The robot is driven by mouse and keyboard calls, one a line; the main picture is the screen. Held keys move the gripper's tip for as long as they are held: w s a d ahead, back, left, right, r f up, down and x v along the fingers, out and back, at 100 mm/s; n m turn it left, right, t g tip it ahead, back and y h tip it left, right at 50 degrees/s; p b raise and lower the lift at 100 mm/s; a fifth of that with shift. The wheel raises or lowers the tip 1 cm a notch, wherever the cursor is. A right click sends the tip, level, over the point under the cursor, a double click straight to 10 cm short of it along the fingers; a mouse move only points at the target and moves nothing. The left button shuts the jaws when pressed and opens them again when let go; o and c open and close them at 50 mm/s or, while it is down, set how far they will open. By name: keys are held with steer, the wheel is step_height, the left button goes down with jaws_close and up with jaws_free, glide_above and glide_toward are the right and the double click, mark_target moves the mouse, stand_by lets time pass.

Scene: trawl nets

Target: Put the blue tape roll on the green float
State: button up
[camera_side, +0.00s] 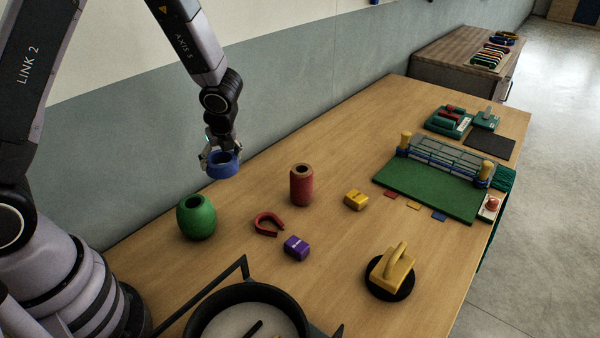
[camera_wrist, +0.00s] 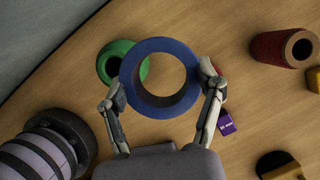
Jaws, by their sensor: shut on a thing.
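The blue tape roll (camera_side: 222,166) is held in the air in my gripper (camera_side: 220,150), above the table and up and to the right of the green float in the side view. In the wrist view the blue tape roll (camera_wrist: 138,93) lies flat between the two fingers of my gripper (camera_wrist: 162,88), one finger on each side. The green float (camera_side: 197,217) stands upright on the table, with a dark hole in its top. In the wrist view the green float (camera_wrist: 108,58) is partly hidden behind the roll's upper left edge.
A red float (camera_side: 302,187), a red horseshoe-shaped piece (camera_side: 268,224), a purple block (camera_side: 296,248) and a yellow block (camera_side: 356,200) stand near the green float. A black round pan (camera_side: 200,318) is at the front. A green mat (camera_side: 425,190) with a net rack lies further right.

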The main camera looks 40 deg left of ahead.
mark_target(188, 201)
steer(key=s+a+n+g, duration=0.1)
steer(key=s+n, duration=0.1)
steer(key=n, duration=0.1)
steer(key=s+a+f+n+g, duration=0.1)
steer(key=s+n, duration=0.1)
steer(key=n, duration=0.1)
steer(key=s+a+f+n+g, duration=0.1)
steer(key=s+a+n, duration=0.1)
steer(key=s+n, duration=0.1)
steer(key=shift+f+n+g, duration=0.1)
steer(key=shift+n+g, duration=0.3)
steer(key=shift+h, duration=0.3)
steer(key=shift+f, duration=2.15)
steer(key=shift+f, duration=0.2)
steer(key=o, duration=1.2)
steer(key=shift+w+r, duration=0.1)
steer(key=shift+r, duration=0.05)
